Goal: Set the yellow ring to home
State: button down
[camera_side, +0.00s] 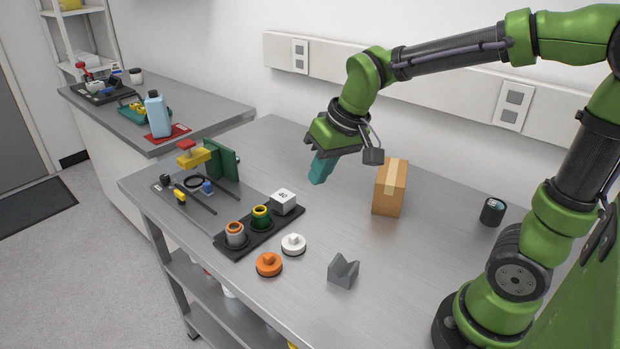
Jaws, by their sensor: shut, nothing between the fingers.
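A yellow ring (261,208) shows at the top of a green cylindrical piece standing in the middle of a black holder (232,254); I cannot tell if the ring is a separate part. My gripper (318,180) has teal fingers, shut and empty. It hangs above the bench, right of and behind the holder, apart from everything. No marked home place is clear to me in this view.
An orange knobbed disc (269,265), a white knobbed disc (293,245) and a grey notched block (342,273) lie in front. A cardboard box (388,190) stands right of my gripper, a dark cylinder (493,212) further right. Green plates (222,162) and small tools are left.

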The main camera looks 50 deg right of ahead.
jog(key=w+f+n+h, duration=0.1)
jog(key=w+f+n, duration=0.1)
jog(key=w, duration=1.2)
jog(key=shift+a+n+g, duration=0.15)
jog(key=shift+n+g, duration=0.15)
jog(key=shift+g, duration=0.1)
jog(key=shift+f, duration=0.1)
send_near(261, 212)
jog(key=x, duration=0.5)
jog(key=shift+w, duration=0.3)
jog(key=shift+f, duration=0.7)
jog(key=shift+f, duration=0.1)
